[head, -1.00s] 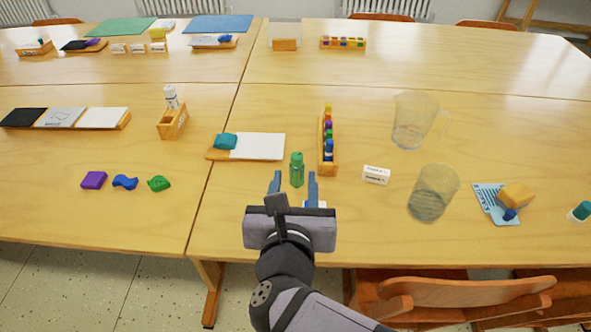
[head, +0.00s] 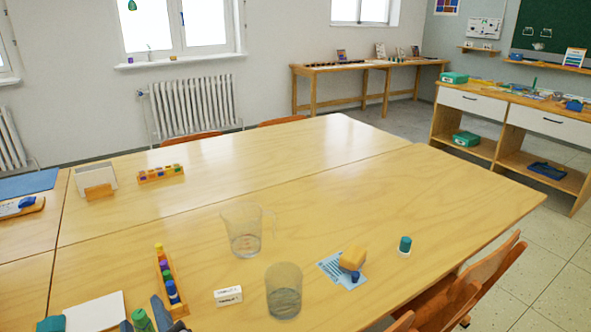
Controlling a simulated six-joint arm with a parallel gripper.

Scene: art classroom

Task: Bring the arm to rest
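My gripper (head: 141,311) shows only as two blue fingertips at the bottom left edge of the head view. The fingers stand apart, and the gripper looks open. A green bottle (head: 142,321) shows between the fingertips, cut off by the lower edge. I cannot tell whether it stands between the fingers or just beyond them. The rest of my arm is out of view.
A wooden rack of coloured jars (head: 165,272) stands close to the fingers. A white eraser (head: 228,296), clear beaker (head: 284,293) and clear jug (head: 243,232) stand to the right. The table's (head: 420,195) far right is clear.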

